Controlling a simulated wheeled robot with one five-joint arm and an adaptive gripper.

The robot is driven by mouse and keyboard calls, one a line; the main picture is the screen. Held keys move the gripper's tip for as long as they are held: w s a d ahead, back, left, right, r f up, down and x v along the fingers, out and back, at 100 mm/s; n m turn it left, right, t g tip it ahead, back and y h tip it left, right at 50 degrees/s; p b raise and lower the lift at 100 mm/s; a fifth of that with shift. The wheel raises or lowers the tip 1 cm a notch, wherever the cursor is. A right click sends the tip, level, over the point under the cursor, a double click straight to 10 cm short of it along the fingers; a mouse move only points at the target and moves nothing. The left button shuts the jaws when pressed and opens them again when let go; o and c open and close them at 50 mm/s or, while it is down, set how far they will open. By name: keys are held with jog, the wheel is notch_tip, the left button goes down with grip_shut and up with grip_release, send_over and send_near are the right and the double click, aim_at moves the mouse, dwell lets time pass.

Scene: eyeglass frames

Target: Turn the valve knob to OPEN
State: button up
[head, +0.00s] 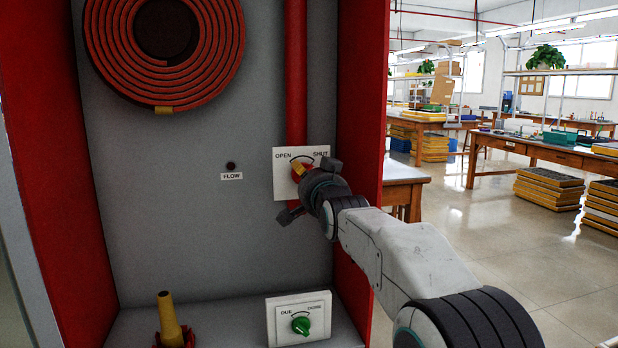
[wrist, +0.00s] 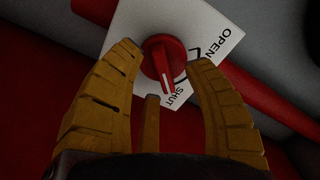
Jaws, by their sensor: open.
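My gripper (head: 303,178) is in front of the plate and hides part of the knob in the head view. Its yellow fingers are spread in the wrist view (wrist: 164,60), one on each side of the knob. I cannot tell whether they touch it.
A dark FLOW lamp (head: 230,166) is left of the plate. A green knob (head: 301,325) on a DUE/DONE plate (head: 282,327) and a yellow nozzle (head: 169,318) are below. A coiled red hose (head: 206,80) hangs above. The red cabinet wall (head: 361,120) stands close at right.

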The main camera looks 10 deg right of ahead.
jog(key=shift+w, duration=0.3)
grip_shut()
dwell(0.5)
